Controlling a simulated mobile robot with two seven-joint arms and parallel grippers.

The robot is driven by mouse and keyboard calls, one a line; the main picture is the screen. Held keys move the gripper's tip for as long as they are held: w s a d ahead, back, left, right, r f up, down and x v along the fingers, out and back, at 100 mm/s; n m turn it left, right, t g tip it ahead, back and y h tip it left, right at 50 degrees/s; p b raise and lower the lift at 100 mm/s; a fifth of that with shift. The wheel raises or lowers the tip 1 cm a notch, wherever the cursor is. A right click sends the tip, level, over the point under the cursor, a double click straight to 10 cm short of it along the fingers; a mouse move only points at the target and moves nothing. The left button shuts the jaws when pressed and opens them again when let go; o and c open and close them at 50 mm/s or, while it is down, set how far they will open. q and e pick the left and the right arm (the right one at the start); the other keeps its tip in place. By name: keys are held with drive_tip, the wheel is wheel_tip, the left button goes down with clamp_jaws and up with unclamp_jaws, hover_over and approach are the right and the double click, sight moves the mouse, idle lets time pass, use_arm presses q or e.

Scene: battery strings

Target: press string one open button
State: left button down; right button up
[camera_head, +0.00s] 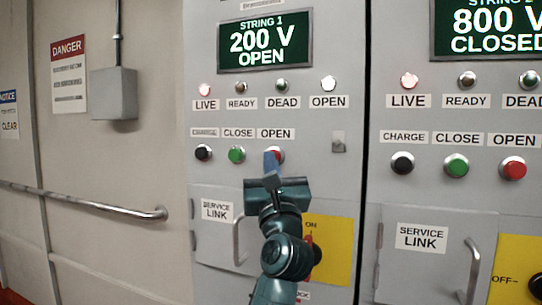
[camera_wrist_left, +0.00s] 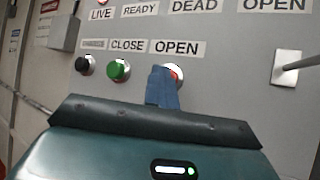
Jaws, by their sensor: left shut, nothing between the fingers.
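The string one cabinet has a display (camera_head: 265,40) that reads STRING 1, 200 V, OPEN. Its red open button (camera_head: 278,153) sits under the OPEN label, right of the green close button (camera_head: 237,155) and the black charge button (camera_head: 204,153). My left gripper (camera_head: 270,162) is shut and empty, with its blue fingertips in front of the open button and partly covering it. In the left wrist view the fingertips (camera_wrist_left: 162,86) overlap the open button (camera_wrist_left: 176,73), whose red part shows at their right edge. I cannot tell whether they touch it.
A service link door (camera_head: 215,240) with a handle and a yellow switch plate (camera_head: 335,240) are below. The second cabinet (camera_head: 440,185) stands to the right, its display reading 800 V, CLOSED.

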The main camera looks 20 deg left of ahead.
use_arm(q)
drive_tip(key=shift+f, duration=0.2)
drive_tip(key=s+p, duration=0.1)
drive_tip(key=s, duration=0.2)
drive_tip(key=s+p, duration=0.2)
drive_tip(key=s, duration=0.1)
drive_tip(key=shift+d, duration=0.2)
idle(0.8)
